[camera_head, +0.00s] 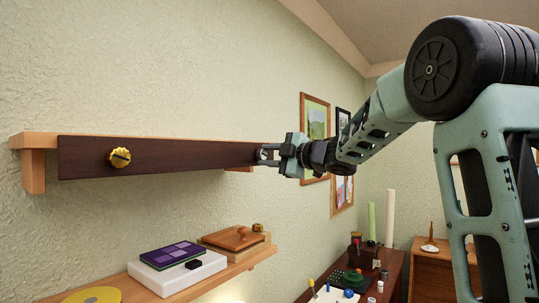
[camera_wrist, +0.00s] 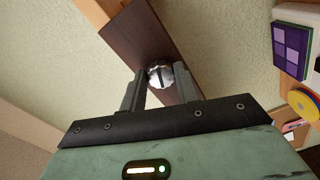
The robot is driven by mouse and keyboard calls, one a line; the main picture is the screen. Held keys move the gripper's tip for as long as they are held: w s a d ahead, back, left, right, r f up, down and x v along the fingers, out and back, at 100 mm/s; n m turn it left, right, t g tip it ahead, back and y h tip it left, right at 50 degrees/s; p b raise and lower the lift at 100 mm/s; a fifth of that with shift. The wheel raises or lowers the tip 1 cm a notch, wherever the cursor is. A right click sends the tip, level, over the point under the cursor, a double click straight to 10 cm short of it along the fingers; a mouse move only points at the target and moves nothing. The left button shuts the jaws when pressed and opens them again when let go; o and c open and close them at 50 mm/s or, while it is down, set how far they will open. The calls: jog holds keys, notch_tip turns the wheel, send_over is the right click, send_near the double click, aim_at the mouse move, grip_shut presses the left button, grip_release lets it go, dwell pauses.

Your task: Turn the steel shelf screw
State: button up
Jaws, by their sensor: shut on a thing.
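The steel shelf screw (camera_wrist: 159,75) is a round silver knob with a dark slot, set in the dark brown front board (camera_wrist: 135,32) of the upper shelf. My gripper (camera_wrist: 160,85) is shut on the screw, with one finger on each side of its head in the wrist view. In the head view my gripper (camera_head: 270,153) is at the right end of the board (camera_head: 200,155), and its fingers mostly hide the screw. A yellow screw (camera_head: 120,158) with a dark slot sits near the left end of the same board, apart from my gripper.
The lower shelf (camera_head: 240,268) holds a white box (camera_head: 178,272), a purple panel (camera_head: 176,254), a wooden box (camera_head: 238,240) and a yellow disc (camera_head: 92,296). A cluttered dark table (camera_head: 391,262) with candles stands at the right. Framed pictures (camera_head: 315,120) hang behind my gripper.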

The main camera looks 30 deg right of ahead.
dwell(0.3)
jog(key=o, duration=1)
jog(key=shift+b+v, duration=3.2)
jog(key=shift+v, duration=5.55)
